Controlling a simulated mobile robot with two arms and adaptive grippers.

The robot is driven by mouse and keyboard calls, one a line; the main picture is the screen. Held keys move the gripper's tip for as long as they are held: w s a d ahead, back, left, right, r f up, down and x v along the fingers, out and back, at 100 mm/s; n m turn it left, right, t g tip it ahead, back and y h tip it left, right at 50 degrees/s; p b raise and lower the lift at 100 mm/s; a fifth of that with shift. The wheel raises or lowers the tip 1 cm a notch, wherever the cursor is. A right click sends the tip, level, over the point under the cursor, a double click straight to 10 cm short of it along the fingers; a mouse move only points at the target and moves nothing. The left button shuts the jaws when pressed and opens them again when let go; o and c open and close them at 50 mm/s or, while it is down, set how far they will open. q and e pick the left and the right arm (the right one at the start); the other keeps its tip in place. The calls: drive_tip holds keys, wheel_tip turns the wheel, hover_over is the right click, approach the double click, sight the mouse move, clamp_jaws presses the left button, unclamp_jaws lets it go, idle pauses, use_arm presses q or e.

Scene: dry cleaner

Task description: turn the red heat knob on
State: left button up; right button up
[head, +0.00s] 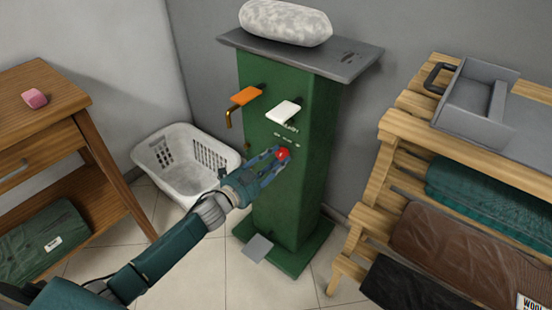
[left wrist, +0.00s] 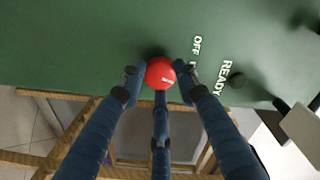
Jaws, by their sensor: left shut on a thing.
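The red heat knob (head: 283,154) is on the front of the green machine column (head: 308,180), below a white lever. In the left wrist view the knob (left wrist: 160,73) is a round red disc with a short white mark, tilted slightly from level. The words OFF and READY show on the green panel beside it. My left gripper (head: 275,158) is shut on the knob, and its fingers (left wrist: 160,80) stand around it on both sides, with a third finger below. My right gripper is in neither view.
An orange lever (head: 245,96) and a white lever (head: 284,111) stick out above the knob. A grey pedal (head: 257,248) is at the base. A white basket (head: 180,160) is left, and a wooden rack (head: 365,215) stands right.

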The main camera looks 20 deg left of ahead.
use_arm(q)
drive_tip(key=shift+a+f+m, duration=0.15)
drive_tip(key=shift+f+m, duration=0.15)
drive_tip(key=shift+m, duration=2.2)
drive_tip(key=shift+r, duration=0.1)
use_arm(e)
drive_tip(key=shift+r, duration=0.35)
use_arm(q)
drive_tip(key=shift+a+y, duration=0.1)
drive_tip(key=shift+y, duration=0.2)
drive_tip(key=o, duration=1.2)
drive_tip(key=shift+c, duration=0.2)
drive_tip(key=shift+r, duration=0.15)
drive_tip(key=f+v, duration=0.1)
drive_tip(key=v, duration=1.1)
drive_tip(key=shift+r, duration=0.35)
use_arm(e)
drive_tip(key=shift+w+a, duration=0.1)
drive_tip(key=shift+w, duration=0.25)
